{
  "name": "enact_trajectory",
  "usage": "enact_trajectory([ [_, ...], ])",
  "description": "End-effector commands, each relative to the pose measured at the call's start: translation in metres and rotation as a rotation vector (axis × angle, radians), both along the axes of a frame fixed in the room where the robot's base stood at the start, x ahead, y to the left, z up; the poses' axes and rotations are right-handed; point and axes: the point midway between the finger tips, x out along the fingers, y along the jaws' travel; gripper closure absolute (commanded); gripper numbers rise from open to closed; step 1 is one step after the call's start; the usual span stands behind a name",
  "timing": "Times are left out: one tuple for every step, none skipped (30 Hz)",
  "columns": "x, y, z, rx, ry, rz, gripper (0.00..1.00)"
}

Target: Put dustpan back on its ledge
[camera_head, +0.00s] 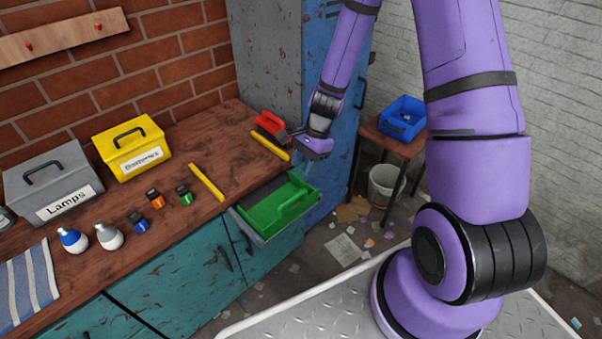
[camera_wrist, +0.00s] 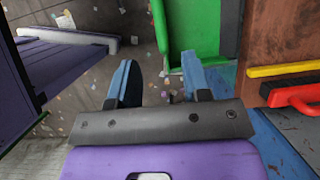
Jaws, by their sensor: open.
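I cannot tell for sure which thing is the dustpan. A red piece with a loop handle (camera_head: 270,122) sits at the counter's right end, and shows in part at the right of the wrist view (camera_wrist: 291,98). My gripper (camera_head: 308,163) hangs beside the counter's right end, just right of the red piece. Its blue fingers (camera_wrist: 158,78) are apart with nothing between them.
Two yellow strips (camera_head: 207,182) lie on the wooden counter (camera_head: 229,160). Toolboxes, bottles and small coloured blocks stand further left. A blue cabinet (camera_head: 335,155) is close behind my gripper. A stool with a blue bin (camera_head: 402,117) and a white bucket (camera_head: 383,185) stand right.

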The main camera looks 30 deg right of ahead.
Motion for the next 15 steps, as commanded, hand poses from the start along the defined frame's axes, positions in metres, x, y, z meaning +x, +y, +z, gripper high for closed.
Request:
enact_trajectory([
  [0.0, -0.001, 0.002, 0.0, 0.0, 0.0, 0.56],
  [0.0, -0.001, 0.003, 0.0, 0.0, 0.0, 0.56],
  [0.0, -0.001, 0.004, 0.0, 0.001, 0.0, 0.56],
  [0.0, -0.002, 0.004, 0.001, 0.001, 0.0, 0.56],
  [0.0, -0.002, 0.005, 0.0, 0.0, 0.0, 0.56],
  [0.0, -0.002, 0.006, -0.001, -0.001, 0.003, 0.56],
  [0.001, -0.002, 0.008, -0.002, -0.006, 0.007, 0.56],
  [0.001, -0.002, 0.011, -0.003, -0.012, 0.014, 0.56],
  [0.001, -0.002, 0.017, -0.007, -0.022, 0.027, 0.56],
  [0.001, -0.002, 0.022, -0.01, -0.033, 0.04, 0.56],
  [0.002, -0.002, 0.029, -0.015, -0.046, 0.058, 0.56],
  [0.001, -0.002, 0.04, -0.021, -0.066, 0.087, 0.56],
  [0.001, -0.003, 0.05, -0.027, -0.083, 0.109, 0.56],
  [0.001, -0.003, 0.059, -0.034, -0.102, 0.134, 0.56],
  [0.0, -0.003, 0.074, -0.044, -0.127, 0.171, 0.56],
])
